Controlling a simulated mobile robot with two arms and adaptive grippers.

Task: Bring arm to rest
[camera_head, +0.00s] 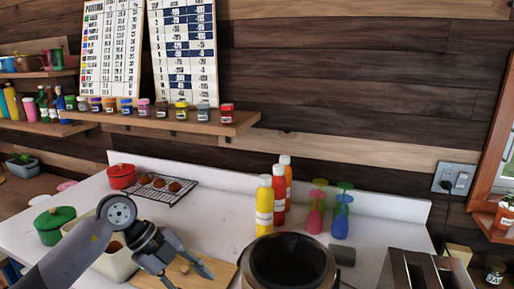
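My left arm comes in from the lower left. Part of the fingers is near the bottom edge of the picture. My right arm and gripper are not in view.
A white container (118,262) stands partly behind my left arm. A green pot (54,226), a red pot (121,176) and a cooling rack (163,188) are further left. A black pot (290,262), sauce bottles (264,206) and a toaster (425,270) stand right.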

